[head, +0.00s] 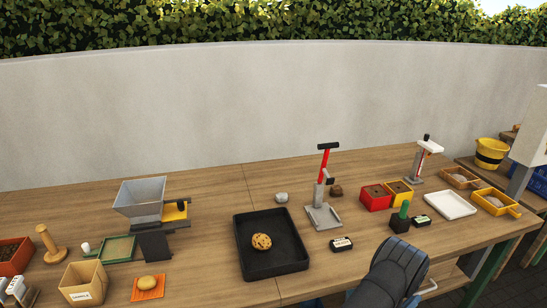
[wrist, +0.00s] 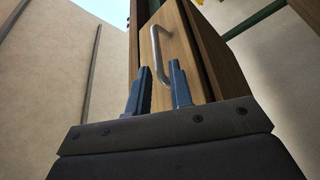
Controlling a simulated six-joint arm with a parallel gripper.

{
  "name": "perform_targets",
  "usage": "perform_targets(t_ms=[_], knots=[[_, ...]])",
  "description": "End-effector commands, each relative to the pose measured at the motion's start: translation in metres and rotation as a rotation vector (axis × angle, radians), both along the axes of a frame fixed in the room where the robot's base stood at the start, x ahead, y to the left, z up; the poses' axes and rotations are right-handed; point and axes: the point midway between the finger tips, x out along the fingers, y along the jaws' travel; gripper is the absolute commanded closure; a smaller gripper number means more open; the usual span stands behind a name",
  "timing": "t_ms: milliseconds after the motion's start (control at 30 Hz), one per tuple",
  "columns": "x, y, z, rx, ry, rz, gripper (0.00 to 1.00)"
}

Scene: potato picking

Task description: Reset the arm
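My gripper (wrist: 159,66) shows in the wrist view with its two dark blue-grey fingers apart. No object is clamped between them. A metal bar handle (wrist: 156,45) on a wooden drawer front (wrist: 180,40) stands just beyond the fingertips. Its lower end appears between them, and I cannot tell whether they touch. In the head view my dark arm link reaches down over the front edge of the table at the lower right, and the fingers are hidden there. A metal handle (head: 428,290) shows beside the arm, below the table edge.
The wooden table (head: 200,262) holds a black tray (head: 250,272) with a potato (head: 261,241). A red-handled press (head: 325,190), red box (head: 375,198), cactus (head: 403,215) and white tray (head: 450,205) stand near my arm. A hopper (head: 140,198) stands left.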

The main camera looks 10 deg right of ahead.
Motion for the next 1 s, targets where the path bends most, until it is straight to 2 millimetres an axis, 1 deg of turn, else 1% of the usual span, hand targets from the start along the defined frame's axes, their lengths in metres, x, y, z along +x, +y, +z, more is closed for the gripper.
perform_targets(t_ms=[33,200,300,400,500,767,900,1000], knots=[[0.003,-0.01,0.003,-0.003,-0.003,-0.001,0.8],[0.014,-0.037,0.009,-0.002,-0.002,0.0,0.8],[0.018,-0.049,0.011,-0.001,0.0,0.0,0.8],[0.019,-0.056,0.013,-0.001,0.0,-0.001,0.8],[0.012,-0.055,0.012,0.001,0.001,-0.002,0.8],[0.011,-0.055,0.012,0.001,0.0,-0.001,0.8],[0.013,-0.054,0.012,0.0,0.0,0.0,0.8],[0.02,-0.053,0.012,0.0,0.0,0.002,0.8]])
